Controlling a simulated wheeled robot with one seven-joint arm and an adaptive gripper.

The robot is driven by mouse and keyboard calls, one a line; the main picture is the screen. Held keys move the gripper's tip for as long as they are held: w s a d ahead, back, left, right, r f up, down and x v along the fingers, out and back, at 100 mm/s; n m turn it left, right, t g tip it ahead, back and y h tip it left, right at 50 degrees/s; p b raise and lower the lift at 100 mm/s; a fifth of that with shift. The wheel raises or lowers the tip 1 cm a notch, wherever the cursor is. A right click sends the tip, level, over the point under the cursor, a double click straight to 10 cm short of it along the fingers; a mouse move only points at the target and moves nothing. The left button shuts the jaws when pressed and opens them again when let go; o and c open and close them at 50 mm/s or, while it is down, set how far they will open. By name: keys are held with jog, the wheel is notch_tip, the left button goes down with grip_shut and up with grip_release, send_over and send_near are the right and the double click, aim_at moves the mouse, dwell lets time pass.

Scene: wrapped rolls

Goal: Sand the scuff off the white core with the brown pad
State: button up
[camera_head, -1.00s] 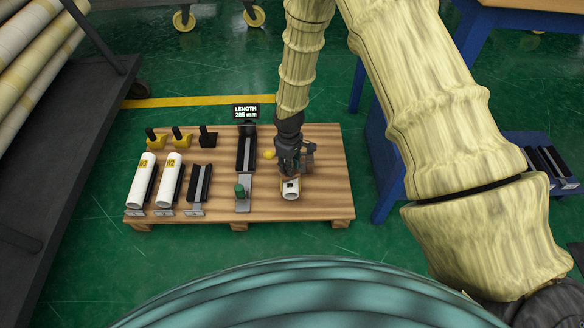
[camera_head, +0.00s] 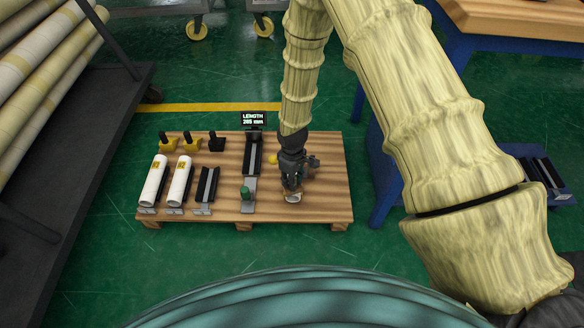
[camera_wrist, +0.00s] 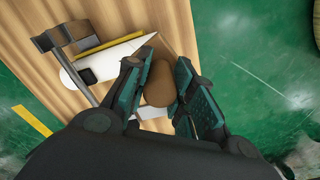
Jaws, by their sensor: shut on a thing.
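My gripper (camera_head: 292,183) is at the near right part of the wooden pallet, pointing down. In the wrist view my gripper (camera_wrist: 158,82) is shut on the brown pad (camera_wrist: 157,86), which shows as a rounded block between the dark green fingers. The white core (camera_head: 291,198) is under my gripper, and only its near end shows. White surfaces show beyond the fingers in the wrist view, one with a dark patch. I cannot tell whether the pad touches the core. The scuff cannot be made out in the head view.
Two labelled white rolls (camera_head: 179,182) lie at the left of the pallet (camera_head: 325,200), near an empty black cradle (camera_head: 206,187). A length gauge (camera_head: 253,120) reads about 265 mm, with a green knob near it. Yellow and black clamps stand behind. The pallet's right side is clear.

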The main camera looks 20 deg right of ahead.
jog(key=shift+r+p, duration=2)
jog(key=shift+r, duration=0.4)
